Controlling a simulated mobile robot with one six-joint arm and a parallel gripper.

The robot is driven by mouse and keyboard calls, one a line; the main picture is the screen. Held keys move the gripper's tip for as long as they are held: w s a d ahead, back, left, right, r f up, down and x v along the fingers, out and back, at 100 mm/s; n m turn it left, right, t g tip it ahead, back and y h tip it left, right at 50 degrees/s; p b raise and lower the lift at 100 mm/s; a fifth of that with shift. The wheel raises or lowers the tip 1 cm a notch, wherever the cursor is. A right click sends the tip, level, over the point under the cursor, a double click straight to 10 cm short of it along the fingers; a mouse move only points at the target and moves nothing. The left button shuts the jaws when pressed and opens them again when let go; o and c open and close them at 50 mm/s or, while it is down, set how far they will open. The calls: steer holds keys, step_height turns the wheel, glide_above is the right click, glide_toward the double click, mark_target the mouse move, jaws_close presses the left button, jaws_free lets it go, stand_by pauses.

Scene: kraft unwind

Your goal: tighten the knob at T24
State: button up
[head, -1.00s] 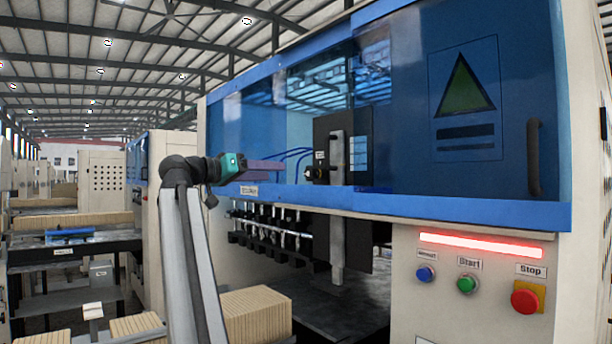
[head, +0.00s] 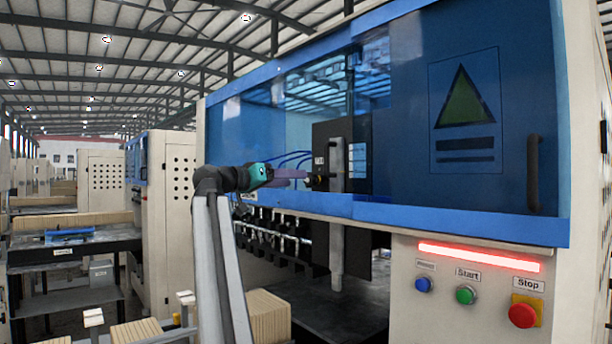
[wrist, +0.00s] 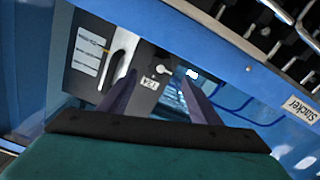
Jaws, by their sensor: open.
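A dark upright panel (head: 328,135) stands inside the blue machine's opening and carries a small white label (head: 319,159). In the wrist view the label (wrist: 150,85) appears inverted and seems to read T24. A small dark knob (head: 317,181) sits on the panel below the label. My gripper (head: 304,176) points at the panel from the left. Its two purple fingers are apart in the wrist view (wrist: 157,74), with nothing held. Contact with the knob cannot be told.
A blue rail (head: 300,202) runs below the opening, and a blue see-through cover (head: 405,120) is on the right. A pale vertical bar (head: 337,240) stands beside the knob. A Start button (head: 466,294) and a red Stop button (head: 522,315) are at lower right.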

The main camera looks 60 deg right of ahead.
mark_target(312, 180)
steer(key=p+x, duration=0.2)
steer(key=x, duration=0.4)
steer(key=c, duration=1)
steer(key=shift+d, duration=0.15)
steer(key=shift+c, duration=0.3)
steer(key=shift+f, duration=0.1)
